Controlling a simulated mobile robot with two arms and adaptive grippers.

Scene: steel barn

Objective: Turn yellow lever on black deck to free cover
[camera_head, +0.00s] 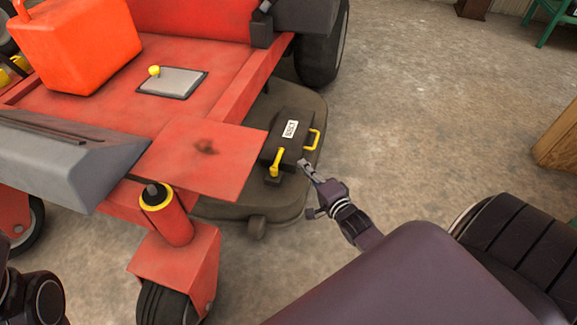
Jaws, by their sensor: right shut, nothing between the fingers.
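The yellow lever (276,163) stands at the near left corner of a black cover (288,137) on the dark mower deck (262,205). The cover lies closed and has a white label on top and a yellow handle (314,139) on its right side. My right gripper (305,168) is shut and empty. Its fingertips are close to the cover's near edge, just right of the lever; I cannot tell whether they touch anything. My left gripper is not in view; only part of my left arm shows at the lower left.
The red mower body (205,150) borders the deck on the left. A red fuel can (82,45) sits on it at the upper left. A front caster wheel (168,303) stands below. Bare concrete floor (420,110) lies open to the right, with a wooden box (560,145) at the edge.

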